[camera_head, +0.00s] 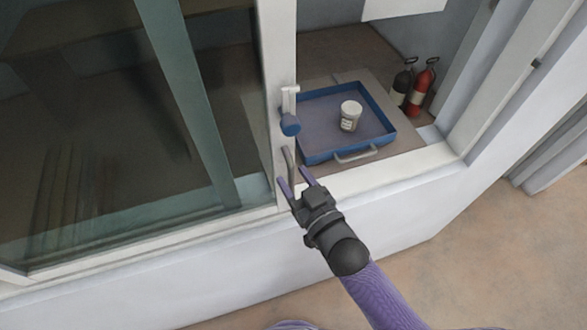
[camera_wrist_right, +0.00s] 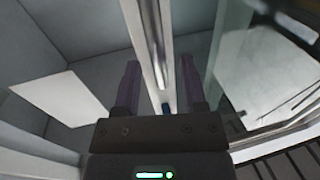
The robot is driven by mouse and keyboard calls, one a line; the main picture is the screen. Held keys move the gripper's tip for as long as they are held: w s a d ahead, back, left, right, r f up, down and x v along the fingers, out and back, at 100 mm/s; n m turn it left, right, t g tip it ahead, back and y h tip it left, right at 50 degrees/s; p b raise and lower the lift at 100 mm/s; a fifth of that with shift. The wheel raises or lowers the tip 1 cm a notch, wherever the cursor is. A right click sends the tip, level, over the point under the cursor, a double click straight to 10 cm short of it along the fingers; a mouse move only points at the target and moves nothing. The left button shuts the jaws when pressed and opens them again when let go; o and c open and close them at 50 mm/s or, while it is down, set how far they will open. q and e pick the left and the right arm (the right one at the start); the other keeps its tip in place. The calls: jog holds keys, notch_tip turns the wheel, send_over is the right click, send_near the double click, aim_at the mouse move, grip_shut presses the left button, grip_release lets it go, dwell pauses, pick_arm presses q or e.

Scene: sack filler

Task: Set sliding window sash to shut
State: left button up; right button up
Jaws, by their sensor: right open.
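The sliding window sash (camera_head: 278,60) is a glass pane in a white frame on the left. An open gap lies between its white upright and the jamb (camera_head: 505,75) on the right. A latch with a blue knob (camera_head: 290,124) sits on the upright, with a slim metal pull (camera_head: 289,160) below it. My right gripper (camera_head: 293,180) is open at the lower end of the upright, its purple fingers on either side of the pull. In the right wrist view, a pale upright bar (camera_wrist_right: 150,45) runs between the open fingers (camera_wrist_right: 159,78). Contact cannot be told. My left gripper is not in view.
Behind the gap, a blue tray (camera_head: 384,103) with a white jar (camera_head: 350,115) sits on a surface. A red extinguisher (camera_head: 421,90) and a black one (camera_head: 402,86) stand beside it. The white sill (camera_head: 405,168) runs along the front, clear right of my gripper.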

jog(key=shift+x, duration=0.9)
grip_shut()
dwell(0.8)
